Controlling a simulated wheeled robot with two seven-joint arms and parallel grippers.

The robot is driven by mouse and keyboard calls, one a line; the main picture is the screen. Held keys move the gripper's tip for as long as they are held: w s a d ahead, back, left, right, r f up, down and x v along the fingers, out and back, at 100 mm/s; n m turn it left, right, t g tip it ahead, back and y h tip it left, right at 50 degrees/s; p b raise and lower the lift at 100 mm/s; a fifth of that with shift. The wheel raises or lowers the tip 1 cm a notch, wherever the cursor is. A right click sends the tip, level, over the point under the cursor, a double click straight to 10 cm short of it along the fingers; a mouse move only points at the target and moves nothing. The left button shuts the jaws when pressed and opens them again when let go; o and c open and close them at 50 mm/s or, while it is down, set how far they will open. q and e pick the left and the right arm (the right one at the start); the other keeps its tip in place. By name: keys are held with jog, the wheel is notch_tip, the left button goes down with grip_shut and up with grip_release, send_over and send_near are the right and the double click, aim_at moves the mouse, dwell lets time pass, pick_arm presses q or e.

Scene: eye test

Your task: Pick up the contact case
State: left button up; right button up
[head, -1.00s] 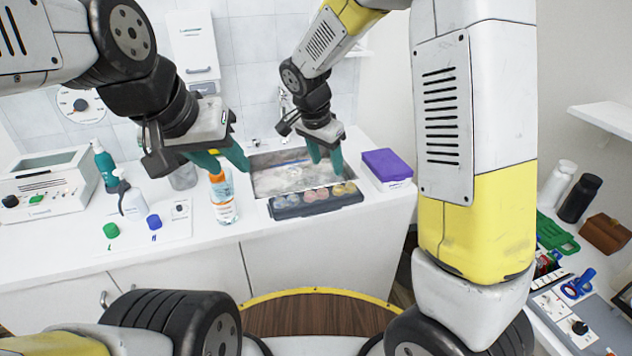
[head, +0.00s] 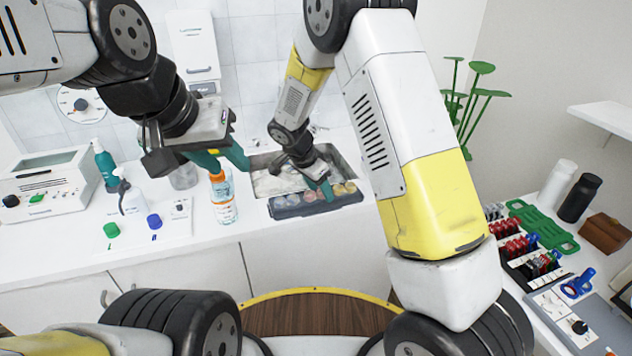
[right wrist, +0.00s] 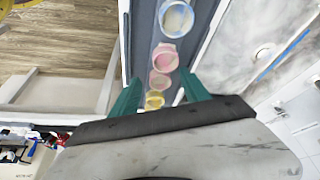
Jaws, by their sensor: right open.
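I cannot single out the contact case for certain. A dark tray (head: 290,211) at the front of the sink holds several round, coloured cups. In the right wrist view the tray (right wrist: 143,40) shows a pale cup (right wrist: 177,18), pink cups (right wrist: 165,57) and a yellow cup (right wrist: 154,101) in a row. My right gripper (head: 325,188) is open above the tray, and in its wrist view its teal fingers (right wrist: 160,88) stand on either side of the row's near end. My left gripper (head: 222,158) hangs above the counter by a bottle; its jaw gap is unclear.
An orange-and-white bottle (head: 224,203) stands left of the sink (head: 262,165). A green cap (head: 111,230) and a blue cap (head: 154,221) lie further left, near spray bottles. A side counter at right holds a green tray (head: 545,228) and instruments.

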grip_shut()
jog(key=shift+r, duration=0.1)
dwell(0.3)
